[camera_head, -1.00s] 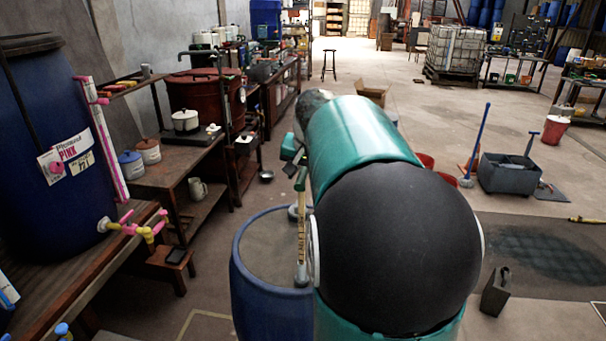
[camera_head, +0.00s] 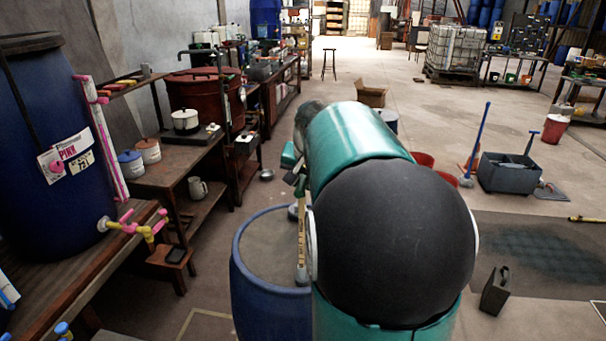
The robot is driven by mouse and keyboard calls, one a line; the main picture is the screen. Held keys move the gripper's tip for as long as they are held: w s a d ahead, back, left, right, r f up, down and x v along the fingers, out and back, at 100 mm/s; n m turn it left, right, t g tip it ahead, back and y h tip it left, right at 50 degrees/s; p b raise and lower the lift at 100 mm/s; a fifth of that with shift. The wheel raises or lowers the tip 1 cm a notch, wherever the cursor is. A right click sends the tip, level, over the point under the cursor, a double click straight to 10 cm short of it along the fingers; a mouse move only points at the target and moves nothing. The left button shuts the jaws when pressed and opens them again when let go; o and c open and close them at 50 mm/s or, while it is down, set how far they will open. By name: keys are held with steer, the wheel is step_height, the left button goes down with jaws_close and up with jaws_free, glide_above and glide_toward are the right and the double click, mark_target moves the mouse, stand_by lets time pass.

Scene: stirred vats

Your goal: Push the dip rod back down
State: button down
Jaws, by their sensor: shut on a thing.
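The dip rod (camera_head: 302,240) is a pale, yellowish marked stick. It stands upright in a grey fitting on top of a blue drum (camera_head: 268,305), in the lower middle of the head view. My gripper (camera_head: 299,184) is small and dark, at the rod's upper end, and is shut on it. My large teal and black arm hides the right part of the drum top and some of the gripper.
A workbench with a big blue vat (camera_head: 48,140) and pink and yellow pipes stands on the left. A rust-red vat (camera_head: 203,95) stands behind. A small wooden stool (camera_head: 170,258) is left of the drum. Open floor lies to the right, with a grey tub (camera_head: 508,174).

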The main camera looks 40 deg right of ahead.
mark_target(303, 263)
step_height(303, 263, down, 28)
steer(key=shift+s+a+f, duration=0.1)
steer(key=shift+s+f, duration=0.05)
steer(key=shift+f, duration=0.1)
steer(key=c, duration=1.3)
jaws_free()
steer(key=shift+f, duration=0.15)
steer(key=v, duration=1.4)
